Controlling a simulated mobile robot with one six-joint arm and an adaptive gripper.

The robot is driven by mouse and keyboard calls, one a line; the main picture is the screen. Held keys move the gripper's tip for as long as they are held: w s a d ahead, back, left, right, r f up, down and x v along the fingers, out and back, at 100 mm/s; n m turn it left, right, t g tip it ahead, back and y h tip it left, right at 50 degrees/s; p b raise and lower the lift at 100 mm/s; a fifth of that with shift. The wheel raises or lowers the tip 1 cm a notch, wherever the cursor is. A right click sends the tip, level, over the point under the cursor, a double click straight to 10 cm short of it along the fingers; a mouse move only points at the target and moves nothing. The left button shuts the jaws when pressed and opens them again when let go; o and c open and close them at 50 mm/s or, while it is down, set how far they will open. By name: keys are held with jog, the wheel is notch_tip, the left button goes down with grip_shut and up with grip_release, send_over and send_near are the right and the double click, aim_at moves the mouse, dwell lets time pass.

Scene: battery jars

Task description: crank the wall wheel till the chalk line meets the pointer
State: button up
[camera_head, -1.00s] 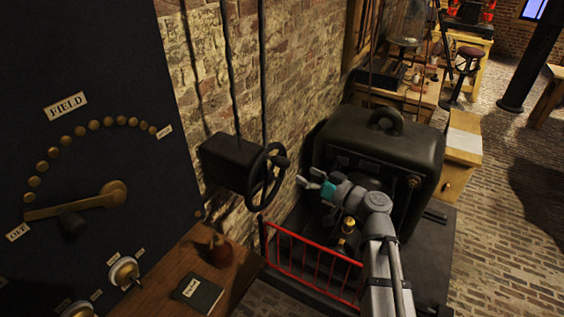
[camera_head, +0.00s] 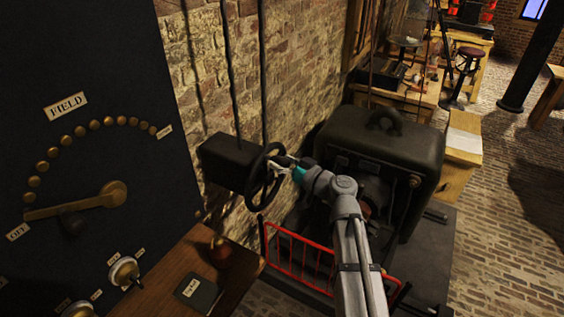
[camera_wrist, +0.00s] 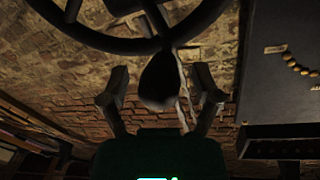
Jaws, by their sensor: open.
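The black spoked wall wheel (camera_head: 256,184) is mounted on a dark box (camera_head: 228,163) against the brick wall. In the wrist view its rim (camera_wrist: 95,38) arcs across the top. A dark rounded crank handle (camera_wrist: 160,80) sticks out from the rim towards me. My gripper (camera_head: 281,166) is at the wheel's right side. In the wrist view my open gripper (camera_wrist: 161,72) has one finger on each side of the handle, with gaps visible. A pale strip (camera_wrist: 183,95) shows just right of the handle; I cannot tell whether it is the chalk line. I cannot make out the pointer.
A dark panel (camera_head: 90,150) marked FIELD stands at the left. A wooden desk (camera_head: 172,272) with a dark book (camera_head: 198,294) is below the wheel. A red railing (camera_head: 290,256) and a large black machine (camera_head: 385,140) lie under and right of my arm.

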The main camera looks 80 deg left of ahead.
grip_shut()
jog(key=shift+w, duration=0.15)
